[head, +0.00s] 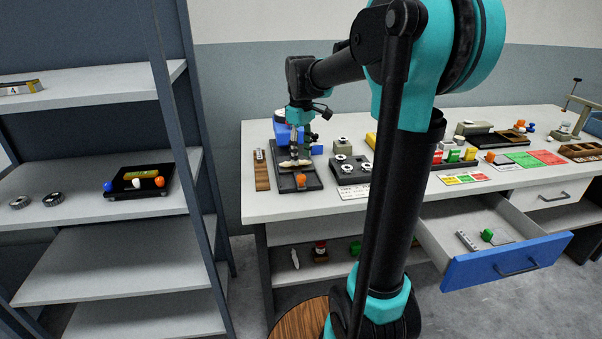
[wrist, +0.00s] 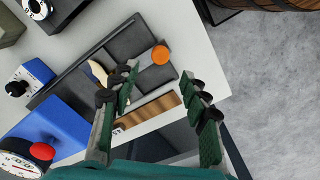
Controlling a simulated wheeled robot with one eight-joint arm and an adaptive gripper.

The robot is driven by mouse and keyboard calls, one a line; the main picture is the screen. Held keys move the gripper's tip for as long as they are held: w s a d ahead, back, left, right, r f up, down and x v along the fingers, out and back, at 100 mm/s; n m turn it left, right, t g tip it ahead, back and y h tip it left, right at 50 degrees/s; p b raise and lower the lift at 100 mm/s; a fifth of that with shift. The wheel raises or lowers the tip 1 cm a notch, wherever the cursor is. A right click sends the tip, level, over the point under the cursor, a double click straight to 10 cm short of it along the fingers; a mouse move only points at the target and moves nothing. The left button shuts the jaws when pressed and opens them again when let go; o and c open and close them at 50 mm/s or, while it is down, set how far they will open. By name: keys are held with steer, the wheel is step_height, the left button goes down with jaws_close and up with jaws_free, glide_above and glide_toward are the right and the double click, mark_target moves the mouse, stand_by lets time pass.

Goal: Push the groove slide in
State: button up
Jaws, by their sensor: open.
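A dark fixture (head: 312,176) lies on the left part of the white bench top, and it also shows in the wrist view (wrist: 120,42). An orange knob (head: 301,180) stands at its near end, and in the wrist view the knob (wrist: 160,54) sits near the end of a pale strip, apparently the groove slide. My gripper (wrist: 160,73) is open and empty, its fingers pointing toward the knob, which shows just beyond the fingertips. I cannot tell whether they touch. A cream piece (wrist: 98,73) lies in the fixture, partly behind the left finger.
A wooden strip (head: 262,172) lies left of the fixture, near the bench edge. A blue device (wrist: 58,125) with a red button stands beside it. A blue-fronted drawer (head: 510,259) is open at right. My arm hides the middle of the bench.

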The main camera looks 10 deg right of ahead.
mark_target(301, 175)
step_height(301, 175, down, 7)
steer(key=shift+f, duration=0.15)
steer(key=shift+c, duration=0.2)
jaws_close()
stand_by(0.4)
